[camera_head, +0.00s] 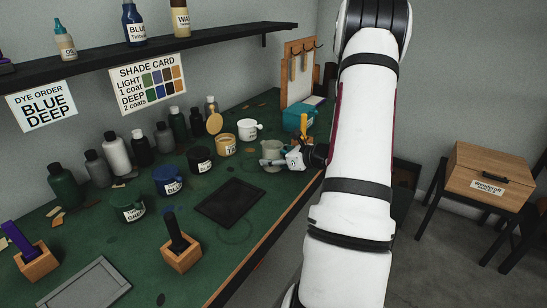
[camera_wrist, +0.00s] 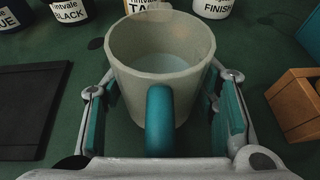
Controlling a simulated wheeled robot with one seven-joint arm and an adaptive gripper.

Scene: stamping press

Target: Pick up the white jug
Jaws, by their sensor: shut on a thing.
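A pale grey-white jug (camera_wrist: 130,62) with a teal handle stands upright in the middle of the wrist view, with pale liquid inside. My gripper (camera_wrist: 163,118) has one finger on each side of it, the handle facing the palm, and is shut on it. In the head view the jug (camera_head: 272,147) is on or just above the green bench, partly hidden by my gripper (camera_head: 275,161). I cannot tell whether its base touches the bench. A whiter pot labelled FINISH (camera_head: 246,130) stands behind it.
Labelled tan (camera_head: 225,146), black (camera_head: 199,160) and blue (camera_head: 167,182) pots stand to the left on the bench. A dark flat plate (camera_head: 230,201) lies in front. A teal box (camera_head: 297,118) and tool rack (camera_head: 298,70) are behind. A wooden block (camera_wrist: 297,103) is close on the right.

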